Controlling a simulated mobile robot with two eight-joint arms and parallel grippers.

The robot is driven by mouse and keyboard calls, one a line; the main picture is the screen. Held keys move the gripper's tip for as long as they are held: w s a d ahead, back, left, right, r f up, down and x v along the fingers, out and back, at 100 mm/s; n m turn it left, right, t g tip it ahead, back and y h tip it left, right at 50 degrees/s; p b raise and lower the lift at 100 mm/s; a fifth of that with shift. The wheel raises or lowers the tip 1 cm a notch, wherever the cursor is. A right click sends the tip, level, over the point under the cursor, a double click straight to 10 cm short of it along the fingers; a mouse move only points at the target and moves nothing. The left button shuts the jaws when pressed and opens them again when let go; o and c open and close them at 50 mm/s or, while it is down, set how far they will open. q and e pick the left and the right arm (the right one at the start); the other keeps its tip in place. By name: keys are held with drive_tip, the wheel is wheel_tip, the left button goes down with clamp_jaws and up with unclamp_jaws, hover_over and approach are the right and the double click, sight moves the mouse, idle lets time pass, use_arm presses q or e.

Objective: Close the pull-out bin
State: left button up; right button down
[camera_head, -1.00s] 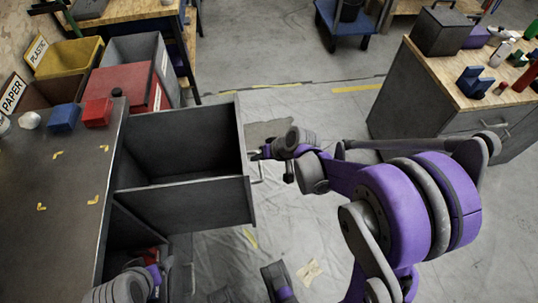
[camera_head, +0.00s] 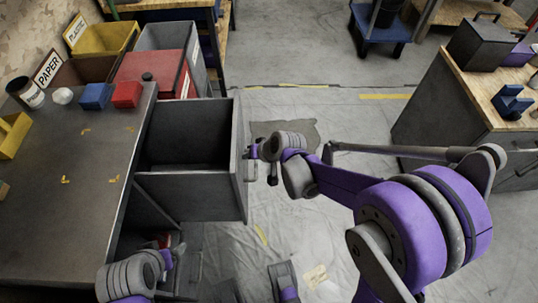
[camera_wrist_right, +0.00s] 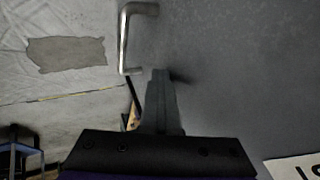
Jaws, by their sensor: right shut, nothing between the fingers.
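The pull-out bin (camera_head: 190,190) is a dark grey, open-topped box. It sticks out part way from the right side of the bench, and its inside looks empty. My right gripper (camera_head: 252,160) is shut and empty at the outer face of the bin's front panel. In the right wrist view the closed fingers (camera_wrist_right: 160,78) point at the grey front panel (camera_wrist_right: 235,75), close to or touching it. The metal bar handle (camera_wrist_right: 125,40) is just left of the fingertips, not gripped. My left gripper (camera_head: 177,254) is low beside the bench, its fingers too small to judge.
The grey bench top (camera_head: 70,200) holds a blue box (camera_head: 96,96) and a red box (camera_head: 127,94). Yellow, red and grey sorting bins stand behind. A wood-topped cabinet (camera_head: 455,120) stands at right.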

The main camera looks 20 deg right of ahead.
drive_tip(key=w+a, duration=0.3)
drive_tip(key=a, duration=0.9)
drive_tip(key=w+a, duration=0.4)
drive_tip(key=a, duration=0.9)
drive_tip(key=shift+w+a+r, duration=0.1)
drive_tip(key=shift+a, duration=0.05)
